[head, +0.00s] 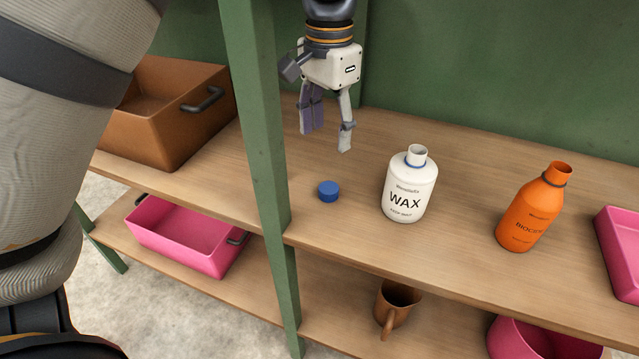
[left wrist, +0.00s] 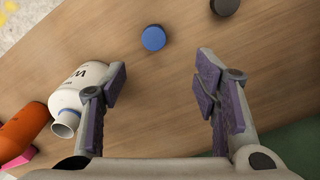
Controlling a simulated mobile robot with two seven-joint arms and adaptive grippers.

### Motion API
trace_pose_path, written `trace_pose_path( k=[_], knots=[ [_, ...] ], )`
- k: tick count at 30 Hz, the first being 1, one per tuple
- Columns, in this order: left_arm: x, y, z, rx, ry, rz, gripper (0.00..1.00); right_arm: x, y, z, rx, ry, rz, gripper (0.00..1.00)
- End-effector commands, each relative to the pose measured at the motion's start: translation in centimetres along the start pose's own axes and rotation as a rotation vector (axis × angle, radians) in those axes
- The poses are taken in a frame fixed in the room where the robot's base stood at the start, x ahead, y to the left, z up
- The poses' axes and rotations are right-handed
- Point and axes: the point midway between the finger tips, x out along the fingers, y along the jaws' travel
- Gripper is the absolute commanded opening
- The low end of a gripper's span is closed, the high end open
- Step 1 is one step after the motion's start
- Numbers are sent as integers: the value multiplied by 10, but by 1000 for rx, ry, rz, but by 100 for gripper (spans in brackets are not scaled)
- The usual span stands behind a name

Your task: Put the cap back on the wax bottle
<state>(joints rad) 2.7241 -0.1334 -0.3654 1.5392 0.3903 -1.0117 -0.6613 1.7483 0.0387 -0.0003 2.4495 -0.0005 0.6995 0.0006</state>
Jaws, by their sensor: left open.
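The white wax bottle (head: 407,190) stands upright on the wooden shelf with its neck open and a blue ring below it. It also shows in the left wrist view (left wrist: 80,85), at the left behind a finger. A blue cap (head: 328,191) lies on the shelf to the left of the bottle; in the left wrist view the cap (left wrist: 153,38) is beyond the fingertips, between their lines. My left gripper (head: 328,140) is open and empty, above the shelf and behind the cap. My right gripper is not in view.
An orange bottle (head: 532,212), also uncapped, stands right of the wax bottle, with a pink bin (head: 622,250) beyond. A green post (head: 257,150) rises left of the cap, near a brown bin (head: 180,140). A dark round thing (left wrist: 225,6) shows in the left wrist view.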

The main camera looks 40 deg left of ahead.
Motion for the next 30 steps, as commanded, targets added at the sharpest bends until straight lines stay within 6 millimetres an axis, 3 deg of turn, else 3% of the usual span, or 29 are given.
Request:
trace_pose_path(
  k=[10,18,21,30],
  knots=[
    [5,0,0,0,-2,1,56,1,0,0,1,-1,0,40],
    [57,1,1,0,-6,1,56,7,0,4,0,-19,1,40],
    [67,1,1,0,-3,0,56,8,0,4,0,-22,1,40],
    [69,1,0,0,1,0,56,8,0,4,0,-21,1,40]
  ],
)
